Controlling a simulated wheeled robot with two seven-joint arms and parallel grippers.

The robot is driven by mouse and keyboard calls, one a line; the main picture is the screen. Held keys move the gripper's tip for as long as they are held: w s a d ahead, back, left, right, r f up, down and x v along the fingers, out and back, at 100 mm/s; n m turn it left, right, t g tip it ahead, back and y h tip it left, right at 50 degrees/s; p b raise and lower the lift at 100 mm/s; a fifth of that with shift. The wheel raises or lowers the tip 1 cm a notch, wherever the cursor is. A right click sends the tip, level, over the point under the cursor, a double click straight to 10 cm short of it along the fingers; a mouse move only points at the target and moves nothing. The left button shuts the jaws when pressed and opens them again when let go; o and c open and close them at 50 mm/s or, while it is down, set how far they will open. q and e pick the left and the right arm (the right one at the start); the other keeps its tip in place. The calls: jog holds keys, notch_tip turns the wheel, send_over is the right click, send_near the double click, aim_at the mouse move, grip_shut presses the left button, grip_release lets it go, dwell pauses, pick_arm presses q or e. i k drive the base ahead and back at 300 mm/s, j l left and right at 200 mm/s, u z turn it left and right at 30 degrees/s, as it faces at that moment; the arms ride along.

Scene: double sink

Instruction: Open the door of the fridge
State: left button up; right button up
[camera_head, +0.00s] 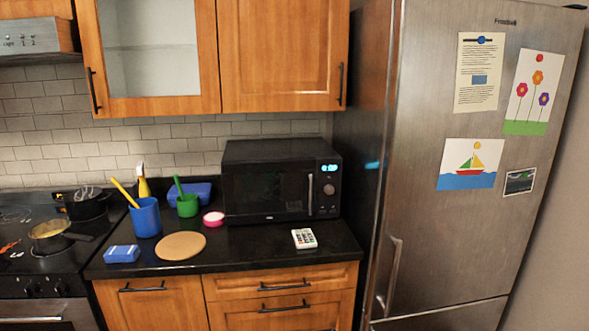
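The fridge (440,230) is a tall brushed-metal unit at the right. Its large upper door is shut, with papers and drawings held on its front. A vertical metal handle (393,275) sits low on the door's left edge. A seam near the bottom of the view separates a lower section (445,318). Neither of my grippers shows in the head view, so nothing is seen touching the handle.
Left of the fridge, a black counter (270,249) holds a microwave (265,185), a blue cup (146,218), a round board (181,246) and a calculator-like device (304,238). A stove (30,250) with pans stands far left. A wall is right of the fridge.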

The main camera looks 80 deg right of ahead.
aim_at(433, 249)
jog(key=z, duration=3.65)
